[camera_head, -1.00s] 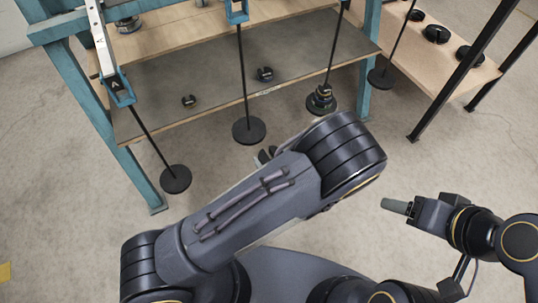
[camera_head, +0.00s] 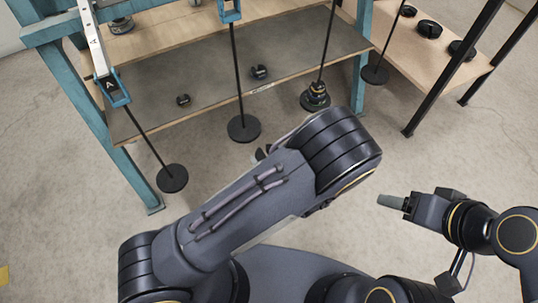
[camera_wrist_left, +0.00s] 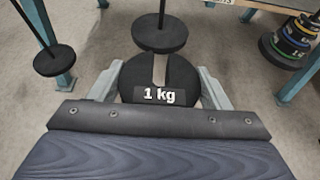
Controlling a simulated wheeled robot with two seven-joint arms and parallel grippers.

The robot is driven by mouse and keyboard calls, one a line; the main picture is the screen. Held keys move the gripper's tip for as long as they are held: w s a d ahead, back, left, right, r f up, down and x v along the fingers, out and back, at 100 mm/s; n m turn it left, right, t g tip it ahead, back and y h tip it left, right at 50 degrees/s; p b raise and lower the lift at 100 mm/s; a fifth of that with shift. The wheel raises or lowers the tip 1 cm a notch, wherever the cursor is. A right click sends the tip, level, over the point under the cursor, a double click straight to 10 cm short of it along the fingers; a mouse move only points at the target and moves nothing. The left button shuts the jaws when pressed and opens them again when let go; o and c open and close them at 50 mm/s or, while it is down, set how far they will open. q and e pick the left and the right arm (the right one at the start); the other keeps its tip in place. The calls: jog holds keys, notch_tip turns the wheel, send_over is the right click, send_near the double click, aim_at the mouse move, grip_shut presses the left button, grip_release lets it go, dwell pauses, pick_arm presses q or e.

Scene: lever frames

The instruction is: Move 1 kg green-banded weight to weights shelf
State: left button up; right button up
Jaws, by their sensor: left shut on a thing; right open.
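A black slotted disc weight marked "1 kg" (camera_wrist_left: 157,97) is in my left gripper (camera_wrist_left: 160,82), whose fingers clasp it from both sides in the left wrist view. No green band shows on its visible face. Its slot points away, toward the middle hanger's base disc (camera_wrist_left: 160,33); I cannot tell whether they touch. In the head view, my left forearm hides most of this gripper and weight. My right gripper (camera_head: 392,201) is open and empty at the right. The wooden shelf at the right (camera_head: 473,75) holds several black weights (camera_head: 429,28).
The right hanger carries banded weights (camera_head: 316,97), seen also in the left wrist view (camera_wrist_left: 292,40). The left hanger's base disc (camera_head: 172,178) is bare. Two small dark pieces lie on the grey board (camera_head: 215,90). Teal posts (camera_head: 120,165) and a black post (camera_head: 452,70) stand nearby.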

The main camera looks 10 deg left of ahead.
pick_arm(q)
jog(key=shift+d+r, duration=0.1)
jog(key=s+d, duration=0.4)
jog(key=s, duration=0.1)
jog(key=shift+s+d, duration=0.15)
jog(key=shift+s, duration=0.2)
dwell(0.9)
dwell(0.6)
